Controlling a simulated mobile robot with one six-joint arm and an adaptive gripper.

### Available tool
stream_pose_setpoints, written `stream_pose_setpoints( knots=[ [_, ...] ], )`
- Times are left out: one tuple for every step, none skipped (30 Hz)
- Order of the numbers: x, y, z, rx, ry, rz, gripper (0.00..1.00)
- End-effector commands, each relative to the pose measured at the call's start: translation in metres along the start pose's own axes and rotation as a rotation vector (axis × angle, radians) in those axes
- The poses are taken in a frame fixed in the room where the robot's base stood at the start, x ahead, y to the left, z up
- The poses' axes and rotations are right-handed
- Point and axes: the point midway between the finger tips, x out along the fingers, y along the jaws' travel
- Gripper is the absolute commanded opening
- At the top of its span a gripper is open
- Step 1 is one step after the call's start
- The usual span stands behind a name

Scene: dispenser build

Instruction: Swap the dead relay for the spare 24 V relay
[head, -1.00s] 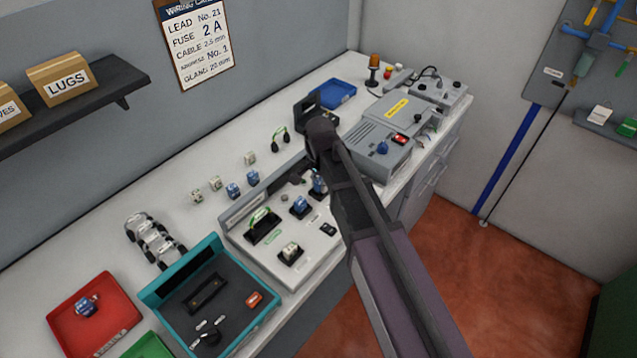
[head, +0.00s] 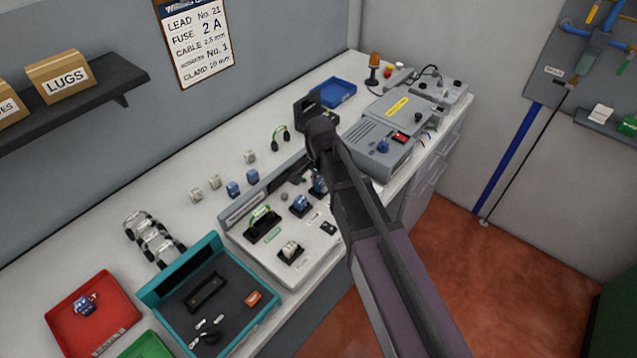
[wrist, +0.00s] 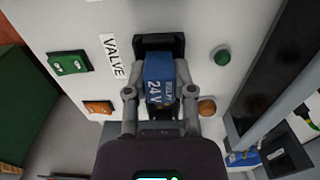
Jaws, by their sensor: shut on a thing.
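My gripper (wrist: 158,108) is shut on a blue relay marked 24 V (wrist: 160,79) in the wrist view. The relay's far end meets a black socket (wrist: 158,44) beside the VALVE label; I cannot tell if it is fully seated. In the head view this relay (head: 318,184) shows only partly behind my arm, at the back right of the light panel (head: 312,262). Another blue relay (head: 300,204) and a white one (head: 290,248) sit in other panel sockets. A blue relay (head: 85,304) lies in the red tray (head: 62,326) at the front left.
Several loose blue and white relays (head: 232,189) stand behind the panel. A teal-edged tray (head: 180,262) holds small parts to its left. Grey boxes (head: 380,150) stand to its right. A green button (wrist: 222,56) and an orange one (wrist: 207,107) flank the socket area.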

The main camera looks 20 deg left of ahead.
Motion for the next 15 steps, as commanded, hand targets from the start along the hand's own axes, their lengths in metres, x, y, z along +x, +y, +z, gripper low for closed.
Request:
stream_pose_setpoints(
  knots=[
    [0.0000, 0.0000, 0.0000, 0.000, 0.000, 0.000, 0.00],
    [0.0000, 0.0000, 0.0000, 0.000, 0.000, 0.000, 0.00],
    [0.0000, 0.0000, -0.0001, 0.000, 0.000, 0.000, 0.00],
    [0.0000, 0.0001, -0.0001, 0.000, 0.000, 0.000, 0.00],
    [0.0000, 0.0001, -0.0001, 0.000, 0.000, 0.000, 0.42],
    [0.0000, 0.0001, -0.0001, 0.000, 0.000, 0.000, 0.54],
    [0.0000, 0.0000, -0.0001, 0.000, 0.000, 0.000, 0.62],
    [0.0000, 0.0000, -0.0001, 0.000, 0.000, 0.000, 0.71],
    [0.0000, 0.0000, -0.0001, 0.000, 0.000, 0.000, 0.73],
    [0.0000, 0.0000, -0.0001, 0.000, 0.000, 0.000, 0.73],
    [0.0000, 0.0000, -0.0001, 0.000, 0.000, 0.000, 0.73],
    [0.0000, 0.0001, -0.0001, 0.000, 0.000, 0.000, 0.73],
    [0.0000, 0.0001, -0.0001, 0.000, 0.000, 0.000, 0.73],
    [0.0000, 0.0001, -0.0001, 0.000, 0.000, 0.000, 0.73],
    [0.0000, 0.0000, -0.0001, 0.000, 0.000, 0.000, 0.73]
  ],
)
